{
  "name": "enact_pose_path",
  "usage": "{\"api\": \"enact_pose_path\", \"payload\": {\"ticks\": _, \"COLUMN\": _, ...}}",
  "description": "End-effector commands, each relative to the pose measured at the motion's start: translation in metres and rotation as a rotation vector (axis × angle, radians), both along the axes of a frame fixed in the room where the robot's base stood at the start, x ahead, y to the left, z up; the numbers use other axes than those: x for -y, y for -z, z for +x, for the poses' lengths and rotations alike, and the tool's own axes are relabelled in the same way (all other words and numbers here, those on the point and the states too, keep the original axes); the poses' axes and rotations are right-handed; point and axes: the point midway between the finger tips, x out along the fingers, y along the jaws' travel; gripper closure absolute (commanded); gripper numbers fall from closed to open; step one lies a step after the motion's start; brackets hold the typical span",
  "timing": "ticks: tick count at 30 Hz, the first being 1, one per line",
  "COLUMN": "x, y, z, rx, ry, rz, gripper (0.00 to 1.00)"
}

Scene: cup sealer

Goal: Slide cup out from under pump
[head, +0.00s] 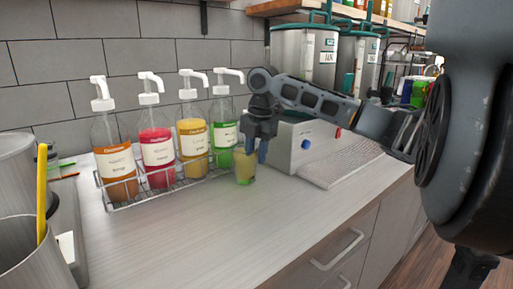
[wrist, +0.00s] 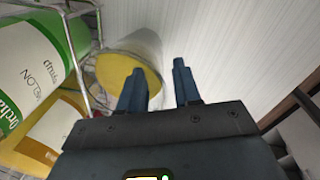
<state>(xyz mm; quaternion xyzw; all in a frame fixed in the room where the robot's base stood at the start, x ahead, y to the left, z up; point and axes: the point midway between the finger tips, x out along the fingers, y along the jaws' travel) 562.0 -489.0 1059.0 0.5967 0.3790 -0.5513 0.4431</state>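The cup (head: 245,167) is small and clear with yellow and green contents. It stands on the counter just right of the green pump bottle (head: 223,122), near the end of that bottle's spout. My gripper (head: 256,152) points down right beside the cup and partly overlaps it in the head view. The cup's yellow round top (wrist: 122,72) lies left of the gap, partly behind the left finger. Whether a finger touches the cup cannot be told.
A wire rack (head: 140,203) holds the red bottle (head: 156,148), yellow bottle (head: 192,138) and orange bottle (head: 115,160). The counter (head: 210,230) in front is clear. Metal containers (head: 25,255) stand at left.

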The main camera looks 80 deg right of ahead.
Motion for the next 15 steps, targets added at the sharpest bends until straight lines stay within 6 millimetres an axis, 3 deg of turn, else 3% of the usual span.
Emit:
{"api": "enact_pose_path", "payload": {"ticks": 5, "x": -0.0001, "y": 0.0001, "z": 0.0, "rx": 0.0, "ry": 0.0, "rz": 0.0, "gripper": 0.67}}
{"api": "enact_pose_path", "payload": {"ticks": 15, "x": -0.0002, "y": -0.0001, "z": 0.0001, "rx": 0.0, "ry": 0.0, "rz": 0.001, "gripper": 1.0}}
